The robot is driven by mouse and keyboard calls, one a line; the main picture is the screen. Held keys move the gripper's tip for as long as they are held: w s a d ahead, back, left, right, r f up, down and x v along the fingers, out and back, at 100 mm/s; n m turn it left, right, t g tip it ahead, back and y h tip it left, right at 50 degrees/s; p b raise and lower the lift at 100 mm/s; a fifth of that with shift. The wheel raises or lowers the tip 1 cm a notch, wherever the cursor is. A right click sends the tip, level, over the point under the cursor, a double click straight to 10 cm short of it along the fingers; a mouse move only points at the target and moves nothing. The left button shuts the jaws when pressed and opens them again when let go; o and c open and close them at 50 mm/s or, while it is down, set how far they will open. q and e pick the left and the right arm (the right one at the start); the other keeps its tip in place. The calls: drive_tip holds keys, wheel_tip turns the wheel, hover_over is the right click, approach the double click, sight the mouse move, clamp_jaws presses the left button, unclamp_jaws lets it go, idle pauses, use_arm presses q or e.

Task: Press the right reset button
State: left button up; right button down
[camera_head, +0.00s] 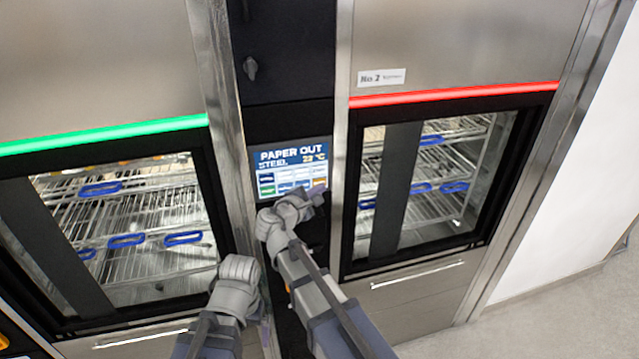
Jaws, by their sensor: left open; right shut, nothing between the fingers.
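A control screen (290,168) between the two washers reads "PAPER OUT", "STEEL" and "22 °C", with rows of small tiles below, one green at lower left and one orange at lower right. No button marked reset can be made out; my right arm covers part of the panel below the screen. My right gripper (318,194) is shut and empty, its tip at the screen's lower right edge; contact cannot be told. My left gripper (238,268) is lower and further left, in front of the left washer's frame, open; its fingers are hard to make out.
The left washer (105,135) has a green light bar; the right washer (455,95), labelled No 2, has a red one. Both glass doors are shut on wire racks with blue clips. A dark knob (250,68) sits above the screen. Floor is clear at lower right.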

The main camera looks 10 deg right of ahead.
drive_tip(key=shift+w, duration=0.35)
idle(0.4)
drive_tip(key=shift+s, duration=0.75)
drive_tip(key=s, duration=0.5)
drive_tip(key=shift+d, duration=0.1)
idle(0.5)
